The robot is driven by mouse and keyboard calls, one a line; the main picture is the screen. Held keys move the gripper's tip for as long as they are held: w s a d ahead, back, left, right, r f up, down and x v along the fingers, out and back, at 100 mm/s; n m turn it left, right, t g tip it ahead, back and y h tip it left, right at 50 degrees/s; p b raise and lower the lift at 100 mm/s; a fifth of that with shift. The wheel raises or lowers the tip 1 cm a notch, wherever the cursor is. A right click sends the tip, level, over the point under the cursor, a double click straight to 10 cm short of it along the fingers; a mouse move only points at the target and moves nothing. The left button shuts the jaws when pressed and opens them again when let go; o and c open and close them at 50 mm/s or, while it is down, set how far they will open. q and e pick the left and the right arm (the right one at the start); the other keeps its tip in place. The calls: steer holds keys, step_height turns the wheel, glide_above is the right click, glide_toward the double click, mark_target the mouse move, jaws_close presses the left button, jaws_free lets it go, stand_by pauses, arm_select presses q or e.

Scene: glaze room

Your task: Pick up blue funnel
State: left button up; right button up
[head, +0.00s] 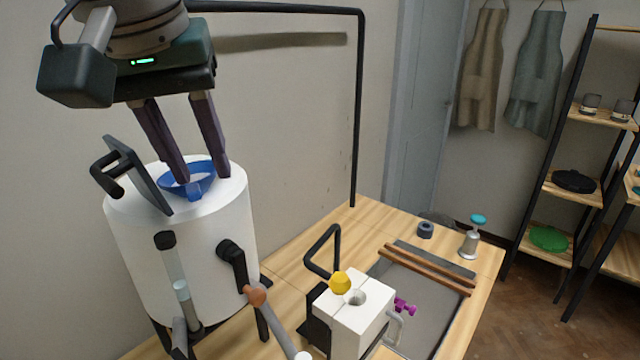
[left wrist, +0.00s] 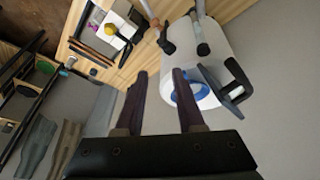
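The blue funnel (head: 195,186) sits at the top of the white cylindrical tank (head: 210,235), beside a tilted grey lid (head: 137,172) with a black handle. My left gripper (head: 203,177) points down at the funnel, with its two dark fingers apart and nothing held between them. In the head view the fingertips overlap the funnel; I cannot tell whether they touch it. In the left wrist view the funnel (left wrist: 197,88) shows beside and partly behind the right-hand finger of the open gripper (left wrist: 160,72), not centred between the fingers. My right gripper is out of view.
The tank's front carries a sight tube (head: 173,270) and a lever with a brown knob (head: 254,294). A white block mould (head: 352,308) with a yellow knob (head: 340,282) stands on the wooden table. A black pipe (head: 358,110) rises behind. Shelves (head: 575,185) stand far right.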

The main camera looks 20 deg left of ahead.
mark_target(192, 186)
arm_select(q)
steer(key=w+a+r+n+y+b, duration=0.1)
steer(key=w+a+r+n+b, duration=0.1)
steer(key=a+n+b, duration=0.15)
steer(key=p+x, duration=0.1)
steer(key=x, duration=0.2)
steer(key=a+p+x, duration=0.1)
steer(key=p+x, duration=0.1)
steer(key=x, duration=0.1)
steer(key=a+p+x, duration=0.1)
steer(key=x, duration=0.1)
steer(key=shift+w+f, duration=0.1)
steer(key=shift+w, duration=0.35)
steer(key=shift+a+f, duration=0.1)
steer(key=shift+f, duration=0.15)
jaws_close()
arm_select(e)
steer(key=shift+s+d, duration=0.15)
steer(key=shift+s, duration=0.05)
arm_select(q)
steer(key=shift+w, duration=0.1)
